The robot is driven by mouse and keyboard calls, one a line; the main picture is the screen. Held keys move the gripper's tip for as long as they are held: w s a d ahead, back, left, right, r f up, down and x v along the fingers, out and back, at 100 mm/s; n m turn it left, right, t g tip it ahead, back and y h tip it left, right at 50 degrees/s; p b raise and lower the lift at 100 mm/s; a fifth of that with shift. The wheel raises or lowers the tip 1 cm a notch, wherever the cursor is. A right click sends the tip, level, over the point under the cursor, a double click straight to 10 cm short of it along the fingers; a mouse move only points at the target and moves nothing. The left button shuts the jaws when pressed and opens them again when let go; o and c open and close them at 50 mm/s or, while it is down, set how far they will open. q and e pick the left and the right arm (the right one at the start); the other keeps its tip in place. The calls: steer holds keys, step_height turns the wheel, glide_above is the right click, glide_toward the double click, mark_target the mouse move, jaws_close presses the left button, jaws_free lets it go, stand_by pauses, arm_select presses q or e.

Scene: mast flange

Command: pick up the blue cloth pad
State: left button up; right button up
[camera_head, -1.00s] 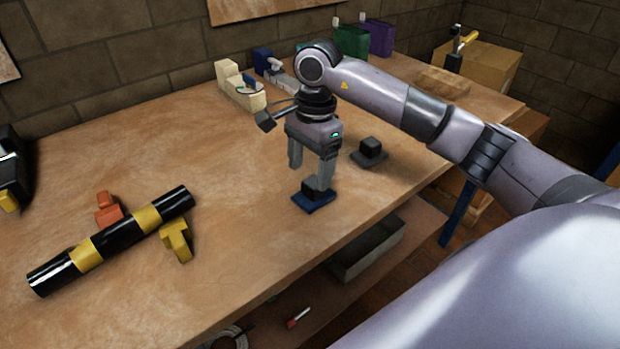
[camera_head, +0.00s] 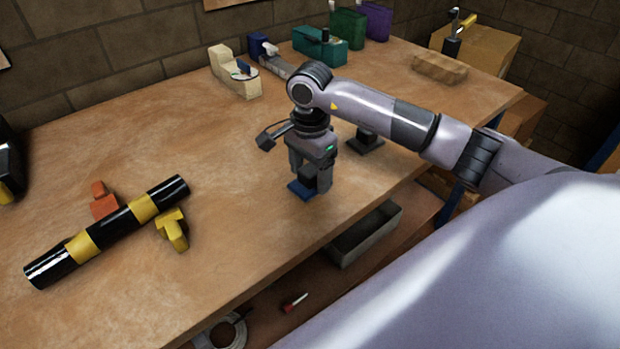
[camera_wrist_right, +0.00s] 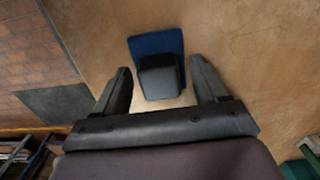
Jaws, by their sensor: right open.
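The blue cloth pad (camera_head: 301,190) lies flat on the wooden table (camera_head: 235,225) near its front edge, with a black block-shaped grip on top. In the right wrist view the blue pad (camera_wrist_right: 152,44) and its black block (camera_wrist_right: 160,77) show beyond and between my fingers. My right gripper (camera_head: 310,184) points down over the pad in the head view. Its fingers are open, one on each side of the black block (camera_wrist_right: 162,84), with a gap on both sides. In the head view the fingers hide part of the pad. My left gripper is not in view.
A second black block on a dark base (camera_head: 366,141) stands close behind and right of my right gripper. A black-and-yellow striped bar (camera_head: 112,228) lies on yellow and orange supports at left. A grey bin (camera_head: 365,235) sits below the table edge. The table's middle is clear.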

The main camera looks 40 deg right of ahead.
mark_target(310, 169)
steer(key=c, duration=1.1)
steer(key=shift+o, duration=0.3)
step_height(310, 169, up, 20)
steer(key=p, duration=0.2)
